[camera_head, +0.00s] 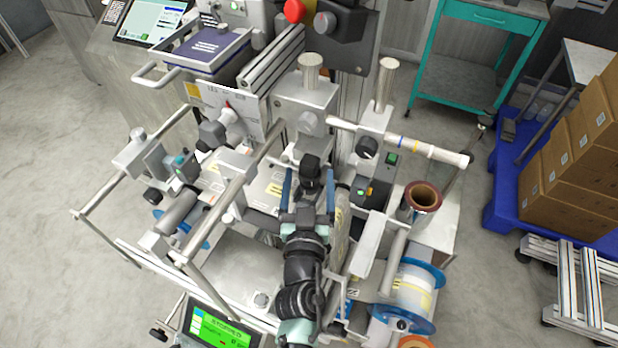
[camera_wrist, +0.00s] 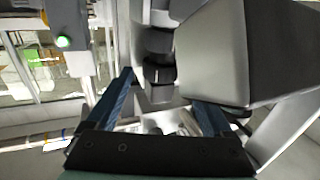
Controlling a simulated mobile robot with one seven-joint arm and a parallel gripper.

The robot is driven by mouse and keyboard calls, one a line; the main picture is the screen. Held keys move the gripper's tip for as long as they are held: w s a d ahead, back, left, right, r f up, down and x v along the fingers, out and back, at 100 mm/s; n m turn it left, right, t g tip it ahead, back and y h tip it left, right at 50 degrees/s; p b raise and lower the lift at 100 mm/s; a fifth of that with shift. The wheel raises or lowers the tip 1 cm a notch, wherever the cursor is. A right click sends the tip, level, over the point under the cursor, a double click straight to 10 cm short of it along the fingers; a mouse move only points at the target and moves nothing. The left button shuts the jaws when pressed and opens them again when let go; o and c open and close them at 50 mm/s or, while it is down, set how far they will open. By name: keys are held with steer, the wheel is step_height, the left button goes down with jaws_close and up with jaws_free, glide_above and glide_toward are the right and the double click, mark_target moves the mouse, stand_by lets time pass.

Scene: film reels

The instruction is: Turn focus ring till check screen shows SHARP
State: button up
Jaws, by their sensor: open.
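My gripper (camera_head: 309,182) is open, its two blue fingers pointing up the picture among the machine's parts. In the wrist view my gripper (camera_wrist: 164,90) has a dark stepped cylinder with a ribbed black ring (camera_wrist: 159,75) between and beyond its fingers. The ring looks like the focus ring, but I cannot be sure. No contact with the fingers is visible. In the head view a dark knob-like part (camera_head: 310,168) shows between the fingers. A green-lit screen (camera_head: 213,327) is at the bottom edge; its text is too small to read surely. I see no legible SHARP.
A grey housing (camera_wrist: 245,50) is close on the right in the wrist view. Metal rails (camera_head: 235,180) and a roller bar (camera_head: 415,148) flank my arm. A blue-flanged reel (camera_head: 408,292) stands at lower right. Another screen (camera_head: 150,20) is at top left. Open floor (camera_head: 60,150) lies left.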

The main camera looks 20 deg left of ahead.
steer(key=shift+c, duration=0.2)
jaws_close()
steer(key=shift+f+b, duration=0.15)
steer(key=shift+b, duration=0.45)
steer(key=shift+w+b, duration=0.1)
steer(key=shift+b, duration=0.6)
steer(key=m+h+b, duration=0.1)
steer(key=b, duration=0.3)
steer(key=shift+a+t+h, duration=0.1)
steer(key=shift+t+h, duration=0.3)
steer(key=m+h+b, duration=0.1)
steer(key=b, duration=0.4)
steer(key=m+h+b, duration=0.1)
steer(key=h+b, duration=0.1)
steer(key=b, duration=0.3)
steer(key=shift+a+m+h, duration=0.3)
steer(key=shift+a, duration=0.1)
steer(key=shift+r+m+h+b, duration=0.2)
steer(key=shift+m+h+b, duration=0.3)
steer(key=shift+h+b, duration=0.4)
